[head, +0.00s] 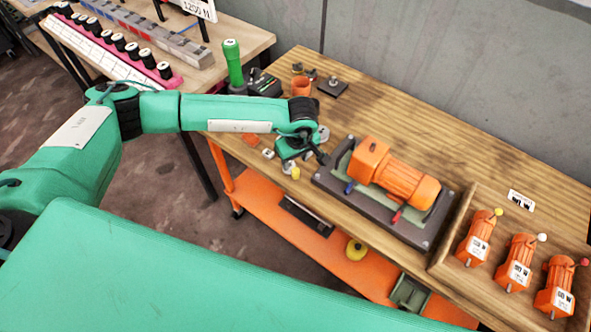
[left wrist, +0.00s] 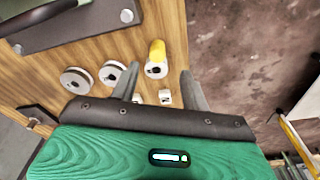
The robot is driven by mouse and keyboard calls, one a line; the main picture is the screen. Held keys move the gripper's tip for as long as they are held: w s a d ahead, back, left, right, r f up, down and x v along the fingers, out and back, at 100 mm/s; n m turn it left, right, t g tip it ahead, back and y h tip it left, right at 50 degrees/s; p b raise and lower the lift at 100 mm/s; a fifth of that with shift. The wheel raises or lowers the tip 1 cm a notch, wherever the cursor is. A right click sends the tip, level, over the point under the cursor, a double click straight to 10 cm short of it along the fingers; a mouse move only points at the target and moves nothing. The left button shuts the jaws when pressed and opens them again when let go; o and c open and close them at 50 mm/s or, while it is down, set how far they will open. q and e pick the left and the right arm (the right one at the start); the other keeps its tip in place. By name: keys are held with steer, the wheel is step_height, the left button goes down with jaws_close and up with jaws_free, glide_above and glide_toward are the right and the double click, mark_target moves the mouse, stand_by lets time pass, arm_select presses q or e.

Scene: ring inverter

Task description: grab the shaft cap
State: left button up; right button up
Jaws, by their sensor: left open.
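A small yellow piece with a pale ring-like end (head: 295,173), which looks like the shaft cap, is on the wooden table by its front edge. It also shows in the left wrist view (left wrist: 157,52), between and beyond my fingertips. My left gripper (head: 307,164) is open and empty over this part of the table. In the left wrist view its two fingers (left wrist: 160,78) point toward the yellow piece, with a gap on both sides. I cannot tell how high they are above it. The gripper partly hides the small parts below it in the head view. My right gripper is not in view.
An orange motor (head: 397,179) on a dark base plate (head: 330,184) is close to the right of the gripper. Round grey discs (left wrist: 75,80) and small white cubes (left wrist: 165,97) lie nearby. A wooden tray (head: 440,262) holds three orange units. Floor shows beyond the table edge.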

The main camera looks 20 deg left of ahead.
mark_target(295, 170)
arm_select(q)
steer(key=shift+f, duration=0.4)
steer(key=shift+f+p, duration=0.45)
steer(key=f, duration=0.1)
steer(key=f+p, duration=0.1)
steer(key=f, duration=0.1)
steer(key=shift+w+f+p, duration=0.1)
steer(key=shift+w+p, duration=0.2)
steer(key=shift+f, duration=0.65)
steer(key=shift+a, duration=0.1)
jaws_close()
